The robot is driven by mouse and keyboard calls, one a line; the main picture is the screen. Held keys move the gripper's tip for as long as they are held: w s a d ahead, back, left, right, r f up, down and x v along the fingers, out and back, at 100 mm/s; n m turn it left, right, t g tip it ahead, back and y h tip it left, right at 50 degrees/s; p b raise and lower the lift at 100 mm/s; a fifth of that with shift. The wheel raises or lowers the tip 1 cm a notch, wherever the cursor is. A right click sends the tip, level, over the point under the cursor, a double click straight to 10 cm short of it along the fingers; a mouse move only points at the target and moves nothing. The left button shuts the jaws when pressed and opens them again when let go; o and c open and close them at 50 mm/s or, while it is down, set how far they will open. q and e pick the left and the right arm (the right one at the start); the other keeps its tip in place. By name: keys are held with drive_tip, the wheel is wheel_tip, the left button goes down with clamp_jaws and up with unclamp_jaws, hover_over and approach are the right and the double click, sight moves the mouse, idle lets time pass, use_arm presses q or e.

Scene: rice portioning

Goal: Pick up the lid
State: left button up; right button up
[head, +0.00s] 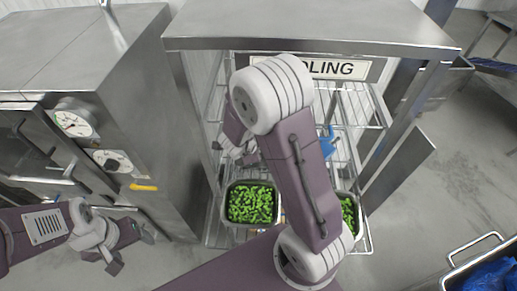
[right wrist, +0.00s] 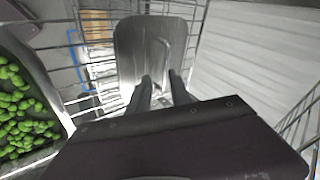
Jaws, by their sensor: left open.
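The lid (right wrist: 133,52), a grey metal plate with rounded corners and a raised bar handle (right wrist: 163,58), is in the right wrist view, on the wire rack. My right gripper (right wrist: 160,82) is open, its two dark fingers apart and pointing at the near end of the handle. Whether they touch it I cannot tell. In the head view my right arm reaches into the rack and hides most of the shelf around the lid. My left gripper (head: 132,252) is open and empty at the lower left, away from the rack.
A pan of green vegetables (head: 251,203) stands low in the rack, with another pan (head: 347,214) partly behind my arm. The rack's steel top (head: 310,25) overhangs the shelves. A steel cabinet with gauges (head: 130,120) stands left. A blue object (head: 327,140) is on a shelf.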

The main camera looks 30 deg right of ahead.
drive_tip(key=shift+w+d, duration=0.15)
drive_tip(key=shift+d, duration=0.05)
drive_tip(key=shift+w+d+r, duration=0.15)
drive_tip(key=shift+w+d, duration=0.05)
drive_tip(key=shift+d, duration=0.1)
drive_tip(key=b+x, duration=0.1)
drive_tip(key=x, duration=0.3)
drive_tip(key=shift+f, duration=0.4)
drive_tip(key=shift+w+d+f, duration=0.2)
drive_tip(key=shift+w+d, duration=0.05)
drive_tip(key=shift+w, duration=0.1)
drive_tip(key=shift+s+a+r, duration=0.1)
drive_tip(key=shift+s+a, duration=0.05)
drive_tip(key=shift+s, duration=0.1)
clamp_jaws()
